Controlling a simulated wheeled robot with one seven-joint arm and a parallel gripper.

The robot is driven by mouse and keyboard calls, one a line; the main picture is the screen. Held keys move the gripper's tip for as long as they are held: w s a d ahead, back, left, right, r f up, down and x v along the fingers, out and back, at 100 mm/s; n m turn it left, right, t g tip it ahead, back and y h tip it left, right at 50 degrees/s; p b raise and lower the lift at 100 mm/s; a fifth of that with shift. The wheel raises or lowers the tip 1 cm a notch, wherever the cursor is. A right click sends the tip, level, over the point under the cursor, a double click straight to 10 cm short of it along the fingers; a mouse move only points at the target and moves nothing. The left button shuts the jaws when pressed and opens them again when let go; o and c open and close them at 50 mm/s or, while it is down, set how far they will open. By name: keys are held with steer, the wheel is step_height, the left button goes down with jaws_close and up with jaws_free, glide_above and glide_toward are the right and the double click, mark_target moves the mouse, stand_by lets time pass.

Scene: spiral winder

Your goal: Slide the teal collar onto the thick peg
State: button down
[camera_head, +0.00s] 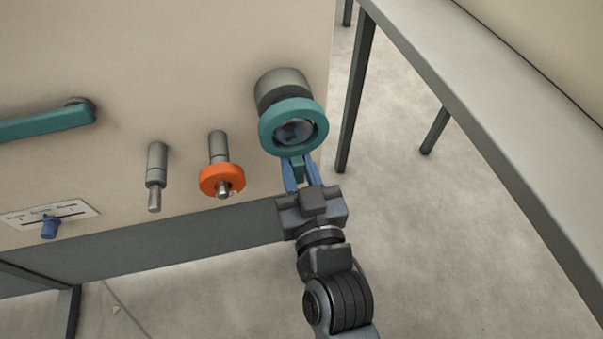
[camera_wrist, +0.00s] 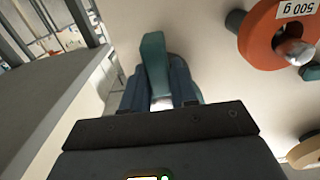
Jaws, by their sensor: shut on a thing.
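The teal collar (camera_head: 266,132) is a thick ring at the outer end of the thick peg (camera_head: 281,80), a grey cylinder standing out from the beige panel. The peg's shiny round end shows through the ring's opening. I cannot tell how far the ring sits around it. My gripper (camera_head: 298,165) is below the ring, its blue fingers shut on the collar's teal tab.
An orange disc (camera_head: 207,184), labelled 500 g in the wrist view (camera_wrist: 262,35), hangs on a thin peg. A bare thin peg (camera_head: 156,175), a teal handle (camera_head: 45,122) and a blue slider knob (camera_head: 50,228) are further left. A grey table (camera_head: 490,130) stands right, with open floor between.

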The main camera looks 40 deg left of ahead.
mark_target(294, 156)
steer(key=shift+p+x, duration=0.4)
steer(key=shift+x, duration=1)
steer(key=shift+w+a+f, duration=0.1)
steer(key=shift+w+a, duration=0.1)
steer(key=shift+a, duration=0.1)
steer(key=shift+c, duration=1.6)
jaws_free()
steer(key=shift+d, duration=0.1)
steer(key=shift+b+v, duration=1.4)
steer(key=shift+v, duration=2.55)
